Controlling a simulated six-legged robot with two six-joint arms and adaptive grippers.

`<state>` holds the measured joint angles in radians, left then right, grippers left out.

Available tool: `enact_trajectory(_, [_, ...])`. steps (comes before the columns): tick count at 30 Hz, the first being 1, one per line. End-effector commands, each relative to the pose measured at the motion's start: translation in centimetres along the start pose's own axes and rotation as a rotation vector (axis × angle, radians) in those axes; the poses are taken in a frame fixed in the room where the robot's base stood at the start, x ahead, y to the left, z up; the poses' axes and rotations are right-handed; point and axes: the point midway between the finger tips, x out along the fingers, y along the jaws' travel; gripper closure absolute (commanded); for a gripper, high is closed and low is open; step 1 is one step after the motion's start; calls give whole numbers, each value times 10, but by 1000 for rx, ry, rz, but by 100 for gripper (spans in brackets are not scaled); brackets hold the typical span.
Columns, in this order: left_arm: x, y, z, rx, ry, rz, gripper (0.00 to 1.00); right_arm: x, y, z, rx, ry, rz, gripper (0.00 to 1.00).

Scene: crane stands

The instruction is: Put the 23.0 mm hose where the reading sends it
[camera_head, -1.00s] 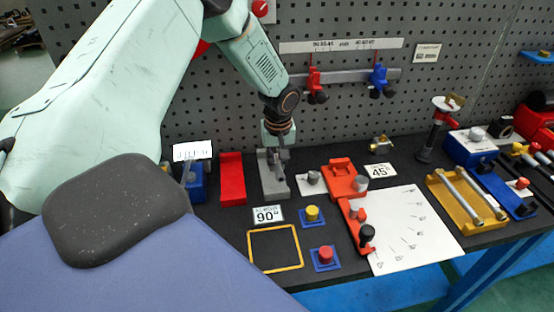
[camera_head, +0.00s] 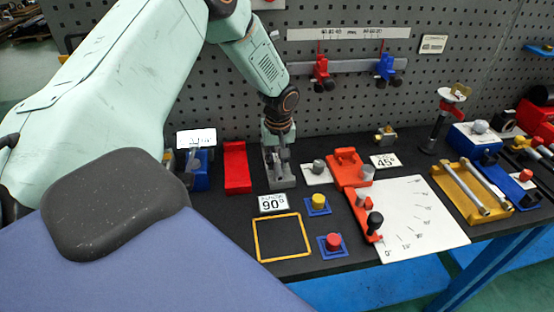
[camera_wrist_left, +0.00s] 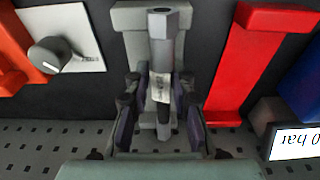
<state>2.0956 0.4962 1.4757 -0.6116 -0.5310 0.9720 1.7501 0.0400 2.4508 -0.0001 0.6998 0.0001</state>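A grey rod-like piece with a hexagonal end and a white label, perhaps the hose (camera_wrist_left: 161,55), lies along the grey cradle (camera_wrist_left: 125,18) in the left wrist view. Its label is not legible. My left gripper (camera_wrist_left: 160,110) has its two fingers on either side of the piece, with narrow gaps showing. In the head view my left gripper (camera_head: 278,152) is at the grey cradle (camera_head: 283,184). My right gripper is out of view.
A red cradle (camera_head: 237,168) stands close beside the grey one. A grey knob (camera_head: 319,165) and red-orange blocks (camera_head: 347,168) are right of it. A yellow-edged square (camera_head: 258,238), a white angle sheet (camera_head: 430,220) and a yellow tray (camera_head: 447,183) lie further along. The pegboard rises behind.

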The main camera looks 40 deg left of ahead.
Motion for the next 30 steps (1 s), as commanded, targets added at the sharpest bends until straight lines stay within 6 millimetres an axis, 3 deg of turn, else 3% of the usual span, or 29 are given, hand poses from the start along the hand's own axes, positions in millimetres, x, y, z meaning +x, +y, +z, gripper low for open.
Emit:
enact_trajectory(5, [0,1,0,1,1,1,59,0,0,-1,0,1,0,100])
enact_trajectory(16, [-8,1,-1,0,1,2,59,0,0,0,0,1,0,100])
enact_trajectory(30, [-95,4,-1,1,2,0,59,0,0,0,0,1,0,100])
